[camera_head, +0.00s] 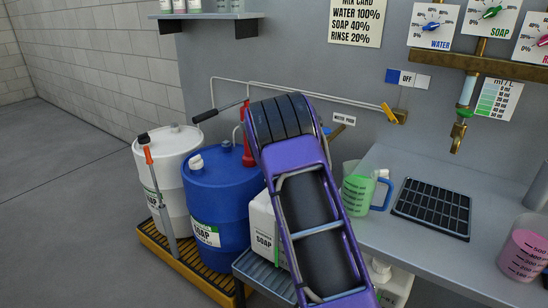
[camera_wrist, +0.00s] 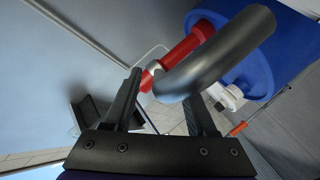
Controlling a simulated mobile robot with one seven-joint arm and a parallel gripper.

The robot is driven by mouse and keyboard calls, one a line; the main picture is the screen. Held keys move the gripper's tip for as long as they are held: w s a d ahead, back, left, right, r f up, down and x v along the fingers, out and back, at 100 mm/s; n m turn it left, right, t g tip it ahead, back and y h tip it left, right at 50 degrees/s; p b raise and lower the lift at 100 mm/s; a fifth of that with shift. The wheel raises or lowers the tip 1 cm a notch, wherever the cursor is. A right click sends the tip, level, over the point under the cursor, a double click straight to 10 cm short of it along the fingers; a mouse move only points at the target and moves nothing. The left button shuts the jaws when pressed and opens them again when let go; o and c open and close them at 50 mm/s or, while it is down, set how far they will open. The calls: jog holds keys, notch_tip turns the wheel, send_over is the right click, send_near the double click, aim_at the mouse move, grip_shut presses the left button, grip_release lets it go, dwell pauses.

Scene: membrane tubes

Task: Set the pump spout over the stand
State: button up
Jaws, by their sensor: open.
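A red hand pump (camera_head: 247,146) stands on top of the blue soap drum (camera_head: 207,195). It also shows in the wrist view (camera_wrist: 188,50). A grey curved spout (camera_wrist: 232,42) arches close to the camera there. Its open-looking end lies in front of or between the fingers of my gripper (camera_wrist: 161,88); I cannot tell whether they touch it. My gripper is open. In the head view my arm hides it and the spout. A low grey-blue stand (camera_head: 262,285) sits right of the blue drum, with a white soap jug (camera_head: 263,232) on it, partly behind my arm.
A white drum (camera_head: 167,160) stands left of the blue one, on a yellow-edged pallet (camera_head: 178,262). The counter (camera_head: 400,240) holds a green-filled pitcher (camera_head: 357,190), a black drain grid (camera_head: 433,208) and a pink-filled beaker (camera_head: 524,250). The floor at left is clear.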

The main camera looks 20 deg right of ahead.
jog(key=v, duration=1.6)
jog(key=shift+p, duration=0.35)
jog(key=shift+d, duration=0.15)
